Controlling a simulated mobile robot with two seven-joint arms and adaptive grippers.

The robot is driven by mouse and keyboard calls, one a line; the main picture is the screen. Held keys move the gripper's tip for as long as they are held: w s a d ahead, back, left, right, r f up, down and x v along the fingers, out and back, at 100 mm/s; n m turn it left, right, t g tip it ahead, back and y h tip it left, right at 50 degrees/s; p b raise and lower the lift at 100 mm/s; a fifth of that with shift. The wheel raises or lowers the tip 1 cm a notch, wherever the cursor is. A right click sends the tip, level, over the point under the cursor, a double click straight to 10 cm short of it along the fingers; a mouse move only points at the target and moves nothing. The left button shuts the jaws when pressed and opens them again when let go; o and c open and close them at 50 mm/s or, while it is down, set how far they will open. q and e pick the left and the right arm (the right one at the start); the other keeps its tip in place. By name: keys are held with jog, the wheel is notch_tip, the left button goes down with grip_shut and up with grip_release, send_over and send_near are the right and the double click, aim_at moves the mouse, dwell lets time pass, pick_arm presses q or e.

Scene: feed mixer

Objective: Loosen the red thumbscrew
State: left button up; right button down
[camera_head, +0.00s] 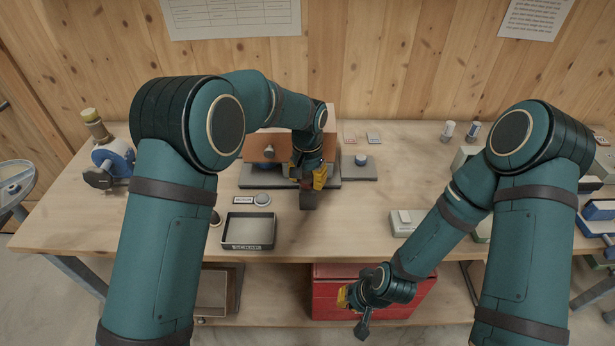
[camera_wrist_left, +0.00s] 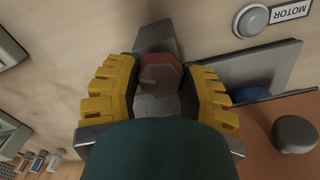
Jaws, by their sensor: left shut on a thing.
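The red thumbscrew (camera_wrist_left: 160,74) shows in the left wrist view as a dull red round head between my left gripper's yellow fingers. My left gripper (camera_head: 312,178) is shut on it, at the front right of the brown mixer housing (camera_head: 258,147). In the head view the thumbscrew is hidden behind my gripper and wrist. The left gripper's fingers also show in the left wrist view (camera_wrist_left: 163,98), one on each side of the red head. My right gripper (camera_head: 347,297) hangs low in front of the bench; its opening cannot be made out.
A grey button (camera_head: 262,199) with a MOTOR label (camera_head: 243,200) lies in front of the mixer. A dark-rimmed tray (camera_head: 248,246) stands at the bench front. A grey plate (camera_head: 358,174) with a blue-based knob is right of the mixer. The bench centre-right (camera_head: 410,170) is clear.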

aim_at(308, 178)
pick_arm(q)
jog(key=shift+n, duration=0.6)
jog(key=o, duration=1.2)
notch_tip(308, 178, up, 12)
